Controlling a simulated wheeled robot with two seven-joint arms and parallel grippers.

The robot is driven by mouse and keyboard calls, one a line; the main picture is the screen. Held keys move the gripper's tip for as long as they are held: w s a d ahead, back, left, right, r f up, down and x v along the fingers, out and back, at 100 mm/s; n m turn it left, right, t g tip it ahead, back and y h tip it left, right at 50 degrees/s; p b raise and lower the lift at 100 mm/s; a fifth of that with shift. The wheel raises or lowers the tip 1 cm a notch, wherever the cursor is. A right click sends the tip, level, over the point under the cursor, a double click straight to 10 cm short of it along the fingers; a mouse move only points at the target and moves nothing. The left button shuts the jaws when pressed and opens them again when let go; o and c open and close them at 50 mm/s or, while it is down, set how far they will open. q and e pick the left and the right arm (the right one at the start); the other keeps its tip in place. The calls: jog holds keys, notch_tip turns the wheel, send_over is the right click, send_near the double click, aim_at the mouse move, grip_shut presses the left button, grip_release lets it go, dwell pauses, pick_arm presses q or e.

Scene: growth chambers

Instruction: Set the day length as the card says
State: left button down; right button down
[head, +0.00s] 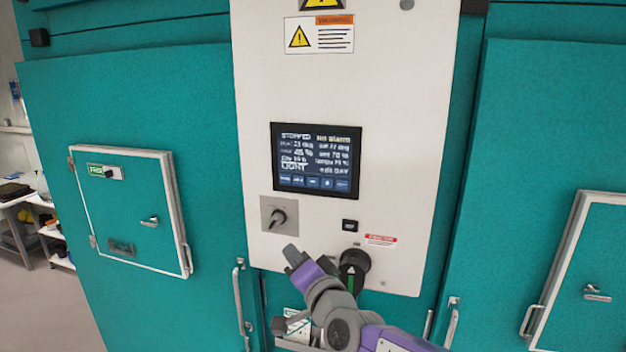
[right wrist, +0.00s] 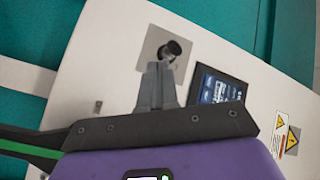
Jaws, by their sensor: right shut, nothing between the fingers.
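The white control panel (head: 400,120) carries a dark screen (head: 316,160), also in the right wrist view (right wrist: 217,86). The screen reads "No alarm", "LIGHT" and "edit DAY"; its small numbers are too blurred to read surely. Below its left side is a black knob (head: 278,217) on a grey square plate. My right gripper (head: 291,254) is shut and empty, just below the knob in the head view. In the right wrist view its fingers (right wrist: 158,72) point at the knob (right wrist: 174,49); I cannot tell whether they touch it. A card-like sheet (head: 297,326) is partly hidden behind my right arm. My left gripper is out of view.
A small black button (head: 350,225) and a large black rotary switch (head: 354,265) sit right of the knob, the switch close to my right wrist. Teal chamber doors with hatches (head: 130,210) and handles (head: 241,305) flank the panel. A bench (head: 25,205) stands far left.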

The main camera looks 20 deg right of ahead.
aim_at(313, 181)
jog(key=s+r+t+p, duration=0.1)
jog(key=s+r, duration=0.3)
jog(key=r, duration=0.8)
jog(key=shift+s+a+m+t, duration=0.15)
jog(key=shift+a+m+t, duration=0.2)
jog(key=shift+t, duration=0.25)
jog(key=shift+w+d+b, duration=0.35)
jog(key=shift+w+d, duration=0.5)
jog(key=shift+w, duration=0.4)
jog(key=shift+w+d+b, duration=0.3)
jog(key=shift+w+d, duration=0.5)
jog(key=shift+w, duration=0.4)
jog(key=shift+w+d+b, duration=0.35)
jog(key=shift+w+d, duration=0.5)
jog(key=shift+w, duration=0.4)
jog(key=shift+w+d+f+b, duration=0.1)
jog(key=shift+w+d+b, duration=0.1)
jog(key=shift+w+b, duration=0.15)
